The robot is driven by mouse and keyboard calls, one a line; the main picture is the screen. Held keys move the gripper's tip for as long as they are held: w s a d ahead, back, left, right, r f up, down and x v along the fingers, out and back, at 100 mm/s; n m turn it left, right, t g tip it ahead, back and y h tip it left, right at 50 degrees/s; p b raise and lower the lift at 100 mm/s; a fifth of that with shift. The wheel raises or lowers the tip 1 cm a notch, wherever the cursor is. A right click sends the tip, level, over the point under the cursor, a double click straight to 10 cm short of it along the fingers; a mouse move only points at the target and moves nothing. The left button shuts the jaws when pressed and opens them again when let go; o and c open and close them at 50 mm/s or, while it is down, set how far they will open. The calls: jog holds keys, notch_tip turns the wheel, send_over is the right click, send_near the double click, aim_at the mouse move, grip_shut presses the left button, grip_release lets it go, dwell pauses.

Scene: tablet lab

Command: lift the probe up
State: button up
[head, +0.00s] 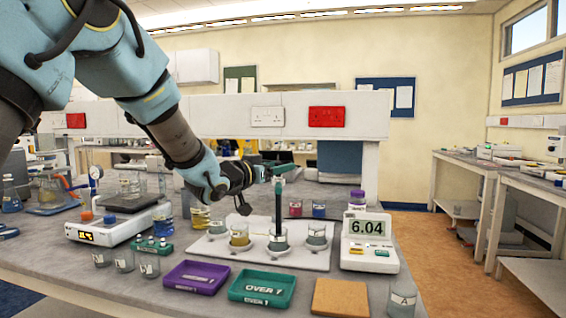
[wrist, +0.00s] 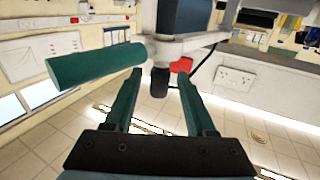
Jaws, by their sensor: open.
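The probe (head: 279,207) is a dark green upright rod whose lower end stands inside a clear beaker (head: 279,243) on the white tray. My gripper (head: 268,172) reaches in from the left at the height of the probe's top. In the wrist view, which looks upside down, my gripper (wrist: 159,78) has its two green fingers apart. A short dark stub (wrist: 158,86) shows between them, apparently the probe's upper end. A pale grey clamp piece (wrist: 205,43) and a green cylinder (wrist: 95,65) lie just beyond. Whether the fingers touch the probe cannot be told.
A meter (head: 368,240) reading 6.04 stands right of the white tray (head: 312,260), which holds several beakers. Purple (head: 195,276) and green (head: 262,288) trays and a brown pad (head: 340,297) lie in front. A hotplate (head: 118,226) and small beakers are at left.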

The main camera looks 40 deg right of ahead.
jog(key=shift+w+d, duration=0.2)
jog(key=shift+d, duration=1.25)
jog(key=shift+c, duration=0.3)
grip_shut()
